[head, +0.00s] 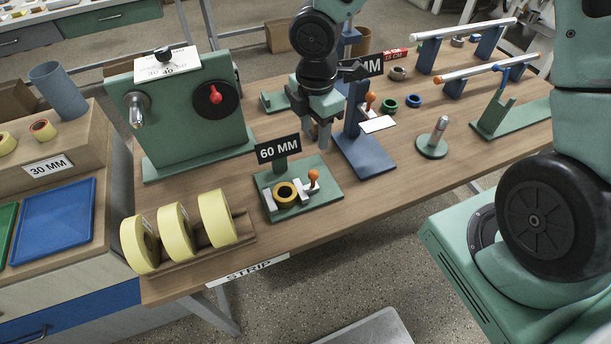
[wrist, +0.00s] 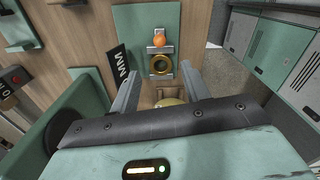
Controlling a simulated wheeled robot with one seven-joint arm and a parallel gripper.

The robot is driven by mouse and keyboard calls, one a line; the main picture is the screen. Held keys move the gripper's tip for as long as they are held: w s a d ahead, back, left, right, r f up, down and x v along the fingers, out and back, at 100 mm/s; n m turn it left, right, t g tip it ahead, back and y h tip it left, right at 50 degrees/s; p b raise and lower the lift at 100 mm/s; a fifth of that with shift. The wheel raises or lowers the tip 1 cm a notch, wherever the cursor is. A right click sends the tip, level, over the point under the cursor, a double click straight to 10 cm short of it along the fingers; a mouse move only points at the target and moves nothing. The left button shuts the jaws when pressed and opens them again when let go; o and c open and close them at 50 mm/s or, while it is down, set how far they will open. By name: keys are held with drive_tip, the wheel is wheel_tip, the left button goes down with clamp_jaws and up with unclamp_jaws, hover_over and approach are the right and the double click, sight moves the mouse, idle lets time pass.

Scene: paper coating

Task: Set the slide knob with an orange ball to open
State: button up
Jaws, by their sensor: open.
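A slide knob with an orange ball (head: 313,174) stands on the right part of the green 60 MM fixture plate (head: 328,192). Its grey slide is next to a yellow ring (head: 285,193) set between grey blocks. In the wrist view, the orange ball (wrist: 159,41) shows above the ring (wrist: 160,64). My gripper (head: 317,138) hangs behind and above the fixture, pointing down. Its two fingers are apart and empty in the wrist view (wrist: 160,69); neither touches the ball. Another orange ball knob (head: 370,97) is on the blue stand behind, to the right.
The 60 MM sign (head: 279,150) rises at the fixture's back edge. Several yellow rolls (head: 213,220) stand on a wooden rack at the front left. The blue stand (head: 365,158) is close to my gripper's right. A green crank machine (head: 190,110) stands at the left.

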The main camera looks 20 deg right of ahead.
sight(313, 174)
wheel_tip(313, 174, down, 18)
drive_tip(key=shift+r+b, duration=0.25)
drive_tip(key=shift+b, duration=0.8)
